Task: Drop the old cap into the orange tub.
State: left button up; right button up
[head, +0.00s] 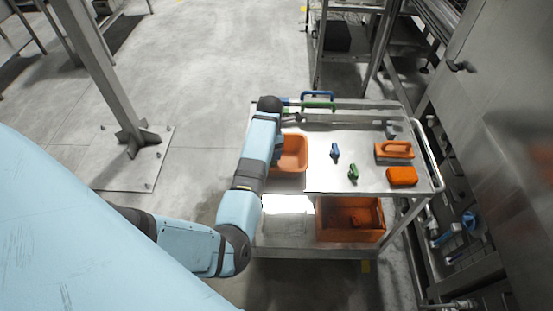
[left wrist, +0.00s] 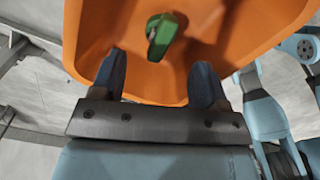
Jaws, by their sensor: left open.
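The orange tub (head: 292,152) sits at the left end of the cart's top, partly hidden behind my left arm. In the left wrist view the tub (left wrist: 225,40) fills the upper part. A small green piece (left wrist: 162,36), seemingly the old cap, lies inside the tub against its orange surface, beyond my fingertips. My left gripper (left wrist: 160,68) is open above the tub, its two dark fingers apart with nothing between them. In the head view its fingers are hidden by the arm. My right gripper is not in view.
On the metal cart top (head: 320,180) stand a blue piece (head: 335,151), a green piece (head: 353,172), an orange handled block (head: 395,150) and an orange block (head: 402,176). An orange crate (head: 365,235) is on the lower shelf. A steel machine (head: 500,120) borders the right.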

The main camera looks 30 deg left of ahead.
pick_arm(q)
jog(key=shift+r, duration=0.2)
notch_tip(320, 180, up, 14)
jog(key=b, duration=0.1)
jog(key=shift+f+b, duration=0.25)
jog(key=shift+b, duration=0.1)
